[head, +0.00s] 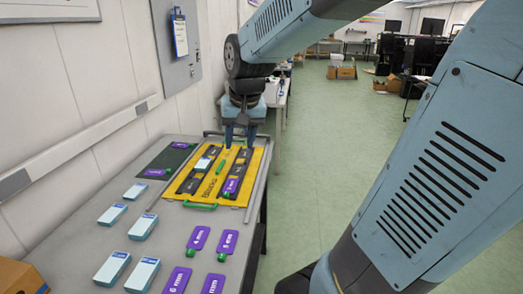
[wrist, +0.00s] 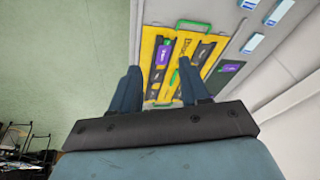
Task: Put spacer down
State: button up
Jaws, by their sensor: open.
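A purple spacer (head: 231,187) with a green end lies on the right-hand black strip of the yellow board. It also shows in the wrist view (wrist: 165,53). The yellow board (head: 210,192) lies on the grey table and has two black strips and green handles. My gripper (head: 239,146) is open above the far end of the board, with its fingers pointing down. In the wrist view my gripper (wrist: 158,68) shows its two fingers apart, with nothing held between them. The board's far part is partly hidden by the gripper.
Several loose purple spacers (head: 198,238) lie at the near right of the table (head: 190,220). A dark mat (head: 165,160) with purple pieces lies beside the board. The wall is close on the left; open floor lies right.

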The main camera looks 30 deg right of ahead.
jog(key=s+r+n+t, duration=0.2)
jog(key=s+n, duration=0.1)
jog(key=s, duration=0.9)
jog(key=shift+s+a+r, duration=0.2)
jog(key=shift+r, duration=0.05)
jog(key=shift+c, duration=0.3)
